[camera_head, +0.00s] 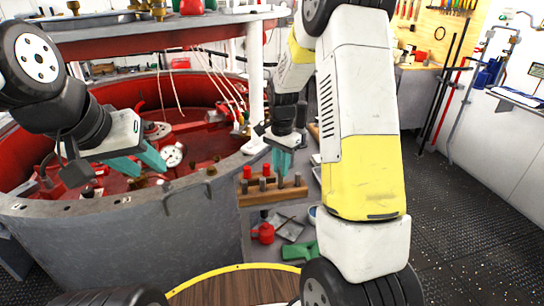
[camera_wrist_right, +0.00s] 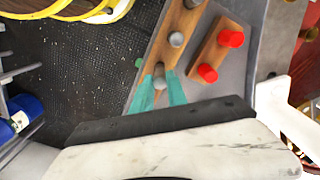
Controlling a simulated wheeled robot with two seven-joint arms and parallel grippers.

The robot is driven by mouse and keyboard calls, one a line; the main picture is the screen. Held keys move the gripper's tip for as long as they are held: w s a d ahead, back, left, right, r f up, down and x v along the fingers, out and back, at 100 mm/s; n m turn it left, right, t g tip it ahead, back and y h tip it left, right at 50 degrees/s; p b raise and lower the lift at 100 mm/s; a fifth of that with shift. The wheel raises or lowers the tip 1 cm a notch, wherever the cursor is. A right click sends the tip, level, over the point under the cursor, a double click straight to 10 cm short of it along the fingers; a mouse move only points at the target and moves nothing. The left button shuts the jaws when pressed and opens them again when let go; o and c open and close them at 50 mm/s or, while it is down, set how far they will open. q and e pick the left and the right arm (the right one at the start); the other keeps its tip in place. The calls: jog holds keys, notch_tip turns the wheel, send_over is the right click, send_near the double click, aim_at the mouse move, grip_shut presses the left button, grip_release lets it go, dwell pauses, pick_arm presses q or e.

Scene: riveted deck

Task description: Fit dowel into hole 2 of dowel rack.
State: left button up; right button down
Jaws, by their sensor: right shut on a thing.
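The dowel rack (camera_head: 272,196) is a long wooden block on the grey bench, with grey dowels standing along it. It also shows in the right wrist view (camera_wrist_right: 164,51). My right gripper (camera_head: 281,172) points down over the rack. Its teal fingers are shut on a grey dowel (camera_wrist_right: 160,71), whose top shows between the fingertips. I cannot tell how deep this dowel sits or in which hole. Another grey dowel (camera_wrist_right: 176,40) stands beyond it along the rack. My left gripper (camera_head: 140,166) is open and empty over the rim of the round tank.
A second wooden block (camera_wrist_right: 217,52) with two red pegs lies beside the rack. The grey round tank (camera_head: 140,240) with a red inside fills the left. A red container (camera_head: 263,233) and a green item (camera_head: 299,251) lie on a lower surface in front.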

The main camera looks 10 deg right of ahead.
jog(key=shift+f, duration=1.3)
dwell(0.6)
jog(key=c, duration=1.2)
grip_release()
jog(key=shift+c, duration=0.2)
notch_tip(320, 180, up, 7)
jog(key=shift+f, duration=0.1)
jog(key=shift+r, duration=0.45)
